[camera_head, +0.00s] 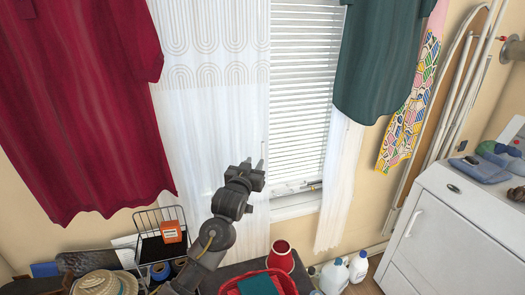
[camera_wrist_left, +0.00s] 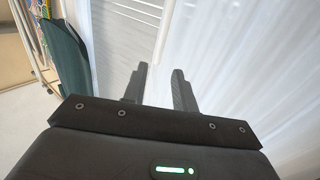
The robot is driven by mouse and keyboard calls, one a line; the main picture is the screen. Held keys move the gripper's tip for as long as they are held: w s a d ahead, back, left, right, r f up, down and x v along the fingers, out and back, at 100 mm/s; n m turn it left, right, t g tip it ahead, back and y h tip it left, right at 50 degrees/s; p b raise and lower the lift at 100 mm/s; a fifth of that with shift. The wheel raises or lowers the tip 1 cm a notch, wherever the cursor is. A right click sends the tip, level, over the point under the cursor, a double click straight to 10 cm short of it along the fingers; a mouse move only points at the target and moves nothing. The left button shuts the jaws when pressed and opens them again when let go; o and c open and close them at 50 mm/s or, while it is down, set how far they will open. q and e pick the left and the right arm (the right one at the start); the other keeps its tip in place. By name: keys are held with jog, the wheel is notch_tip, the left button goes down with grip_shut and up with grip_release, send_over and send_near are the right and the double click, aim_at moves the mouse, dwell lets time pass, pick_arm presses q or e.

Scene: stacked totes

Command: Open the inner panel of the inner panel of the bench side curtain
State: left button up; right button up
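A white sheer curtain panel (camera_head: 212,110) with a looped pattern near its top hangs left of the window blind (camera_head: 299,85). Its inner edge runs down beside the blind. A second white panel (camera_head: 338,185) hangs at the window's right side, partly behind a green garment. My left gripper (camera_head: 254,166) is raised in front of the left panel's lower part, near its inner edge. In the left wrist view its fingers (camera_wrist_left: 159,82) are apart, with the sheer curtain (camera_wrist_left: 235,60) ahead and to the right. Whether they touch the cloth cannot be told. My right gripper is not in view.
A red garment (camera_head: 85,100) hangs at left and a green one (camera_head: 382,60) at right. Below are a wire basket (camera_head: 160,222), a red tub (camera_head: 288,280), a red pot (camera_head: 281,257) and white bottles (camera_head: 334,276). A white cabinet (camera_head: 440,245) stands at right.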

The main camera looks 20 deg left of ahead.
aim_at(263, 150)
pick_arm(q)
jog(key=w+p, duration=0.1)
jog(key=w, duration=0.9)
jog(key=shift+w+d+p, duration=0.15)
jog(key=shift+w+p, duration=0.2)
jog(key=shift+p, duration=0.05)
jog(key=shift+f, duration=0.1)
grip_shut()
